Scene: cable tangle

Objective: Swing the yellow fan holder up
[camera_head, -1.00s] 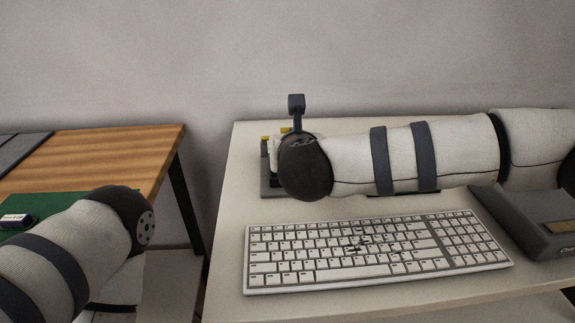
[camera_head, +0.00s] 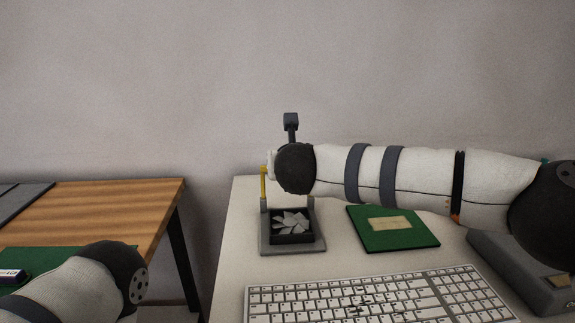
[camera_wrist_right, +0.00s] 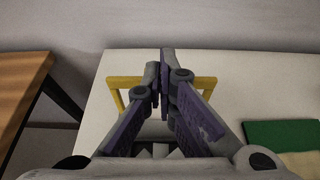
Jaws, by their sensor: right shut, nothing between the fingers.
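The yellow fan holder (camera_head: 263,182) stands upright at the back left of a grey base in the head view, partly covered by my right wrist. The wrist view shows it as a yellow frame (camera_wrist_right: 206,88) reaching out on both sides behind the fingers. A dark square fan (camera_head: 291,225) lies on the grey base (camera_head: 314,242). My right gripper (camera_wrist_right: 161,78) is shut and empty in front of the holder; whether it touches it I cannot tell. In the head view my wrist hides this gripper. My left arm is at the lower left, its gripper out of sight.
A green board (camera_head: 380,236) lies right of the fan base under my right forearm. A keyboard (camera_head: 380,299) fills the front. A grey device (camera_head: 520,268) stands at the right. A wooden table (camera_head: 110,207) is to the left, across a gap.

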